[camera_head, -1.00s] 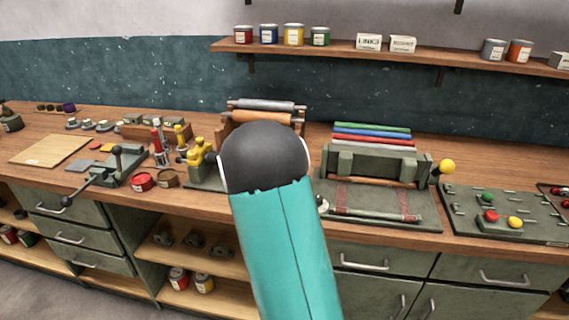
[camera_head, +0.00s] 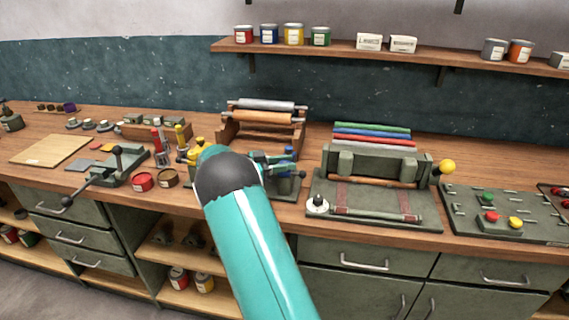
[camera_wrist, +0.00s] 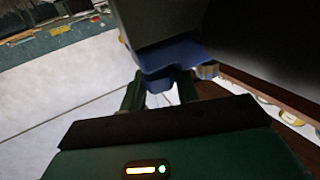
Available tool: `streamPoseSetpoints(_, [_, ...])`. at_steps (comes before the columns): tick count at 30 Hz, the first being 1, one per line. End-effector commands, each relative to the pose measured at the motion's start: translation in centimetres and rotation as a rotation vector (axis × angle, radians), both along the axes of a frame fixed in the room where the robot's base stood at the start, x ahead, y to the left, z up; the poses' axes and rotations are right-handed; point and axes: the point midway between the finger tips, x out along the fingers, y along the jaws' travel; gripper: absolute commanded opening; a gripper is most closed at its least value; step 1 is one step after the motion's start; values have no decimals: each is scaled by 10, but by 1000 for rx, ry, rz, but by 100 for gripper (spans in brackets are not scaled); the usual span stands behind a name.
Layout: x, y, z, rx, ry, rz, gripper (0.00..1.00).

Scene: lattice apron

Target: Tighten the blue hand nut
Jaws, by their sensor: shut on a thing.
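In the wrist view the two fingers of my gripper (camera_wrist: 160,92) are closed on either side of a blue piece, which I take to be the blue hand nut (camera_wrist: 168,57). A grey block (camera_wrist: 158,20) sits right against the blue piece, and its upper part leaves the frame. In the head view a small grey-green fixture with blue parts (camera_head: 288,150) stands on the bench just right of my teal arm. My arm covers part of it, and the grip itself cannot be made out there. How far the nut is turned cannot be told.
A roller rack (camera_head: 262,118) stands behind the fixture. A press with a yellow knob (camera_head: 447,167) stands to the right. Cans line the shelf (camera_head: 345,47) above.

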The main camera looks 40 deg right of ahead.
Motion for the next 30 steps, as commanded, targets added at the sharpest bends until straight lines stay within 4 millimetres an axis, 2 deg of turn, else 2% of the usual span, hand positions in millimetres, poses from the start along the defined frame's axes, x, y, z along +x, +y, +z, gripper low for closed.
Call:
streamPoseSetpoints(9, [0, -1, 1, -4, -1, -90, 8])
streamPoseSetpoints(22, [-1, -1, 2, -5, -1, -97, 8])
streamPoseSetpoints(23, [-1, -1, 2, -5, -1, -97, 37])
streamPoseSetpoints(25, [-1, -1, 2, -4, -1, -97, 50])
streamPoseSetpoints(30, [0, -1, 1, -4, 0, -97, 52])
